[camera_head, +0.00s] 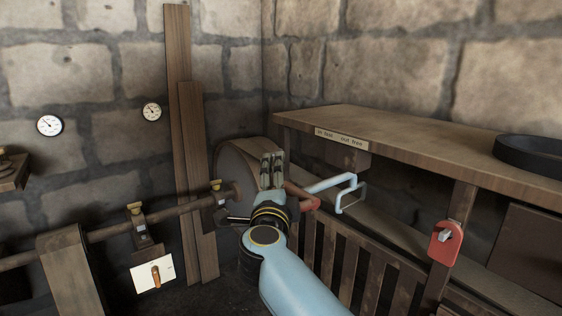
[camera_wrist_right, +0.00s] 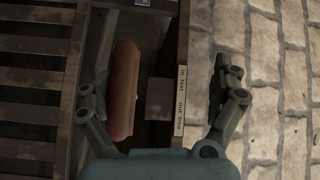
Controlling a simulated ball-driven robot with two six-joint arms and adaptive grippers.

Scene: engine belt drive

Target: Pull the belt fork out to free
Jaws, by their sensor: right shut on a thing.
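The belt fork shows in the head view as a light-blue bar with an open loop (camera_head: 349,193) under the bench's front edge. A reddish handle (camera_head: 302,197) is at its near end, and it also shows in the right wrist view (camera_wrist_right: 123,90), lying against one finger. My left gripper is not in view.
A label reading "in fast, out free" is on the wooden bench (camera_head: 420,145). A black ring (camera_head: 535,155) lies on top. A red tag (camera_head: 445,243) hangs on the bench leg. A slatted guard (camera_head: 350,265) stands below. A shaft (camera_head: 165,213) runs at left.

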